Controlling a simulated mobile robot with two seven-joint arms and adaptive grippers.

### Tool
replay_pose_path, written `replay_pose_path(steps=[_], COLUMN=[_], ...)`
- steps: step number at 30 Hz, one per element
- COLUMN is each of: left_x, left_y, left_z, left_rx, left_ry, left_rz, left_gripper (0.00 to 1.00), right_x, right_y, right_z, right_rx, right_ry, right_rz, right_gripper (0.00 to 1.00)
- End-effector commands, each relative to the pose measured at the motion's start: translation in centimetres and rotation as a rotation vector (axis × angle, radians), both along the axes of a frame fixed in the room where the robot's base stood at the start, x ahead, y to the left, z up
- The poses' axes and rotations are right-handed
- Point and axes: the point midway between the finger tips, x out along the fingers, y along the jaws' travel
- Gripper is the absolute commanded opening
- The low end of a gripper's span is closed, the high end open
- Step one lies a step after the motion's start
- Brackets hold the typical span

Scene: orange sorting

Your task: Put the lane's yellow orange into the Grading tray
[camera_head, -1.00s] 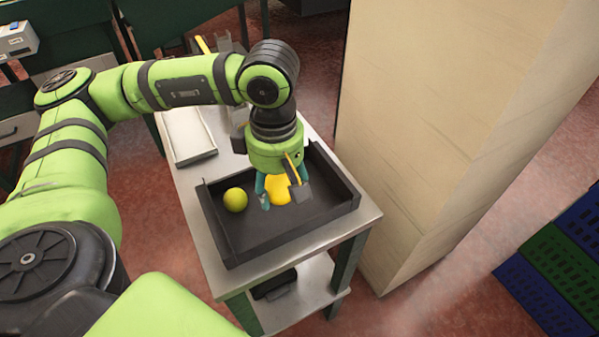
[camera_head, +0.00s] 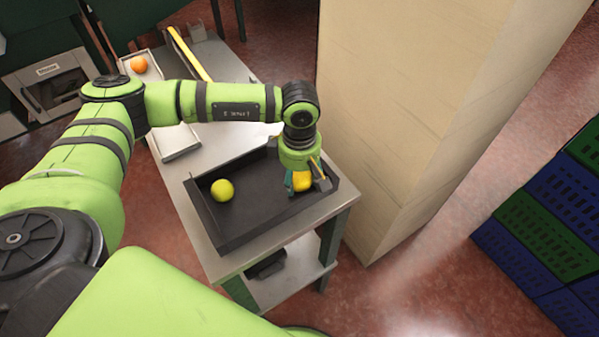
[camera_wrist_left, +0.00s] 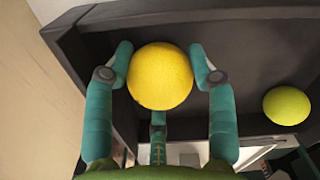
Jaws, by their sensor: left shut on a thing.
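My left gripper (camera_head: 304,183) is over the right end of the dark tray (camera_head: 231,242) on the metal table. Its teal fingers are shut on a yellow orange (camera_head: 303,181). In the left wrist view the yellow orange (camera_wrist_left: 160,76) sits between the fingers of the left gripper (camera_wrist_left: 160,80), inside the tray walls. I cannot tell whether it touches the tray floor. A yellow-green fruit (camera_head: 222,190) lies in the tray's left part and also shows in the left wrist view (camera_wrist_left: 286,105). My right gripper is not in view.
A light, narrow lane (camera_head: 178,142) runs along the table's left side, with an orange fruit (camera_head: 139,64) at its far end. A yellow bar (camera_head: 188,52) lies behind my arm. A tall beige block (camera_head: 400,110) stands close to the table's right. Blue and green crates (camera_head: 540,235) are at far right.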

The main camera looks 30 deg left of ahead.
Motion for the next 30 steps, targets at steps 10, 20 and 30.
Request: replay_pose_path(steps=[10,20,30], left_x=[0.0,0.0,0.1], left_y=[0.0,0.0,0.0], left_z=[-0.3,-0.2,4.2], left_rx=[-0.001,-0.001,-0.002], left_ry=[0.000,0.000,-0.006], left_rz=[0.000,0.000,0.000], left_gripper=[0.66,0.66,0.66], right_x=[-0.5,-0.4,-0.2], right_y=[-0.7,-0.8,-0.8], right_z=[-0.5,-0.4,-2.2], right_rx=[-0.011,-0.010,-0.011], right_ry=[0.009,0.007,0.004], right_rz=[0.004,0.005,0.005], right_gripper=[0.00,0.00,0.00])
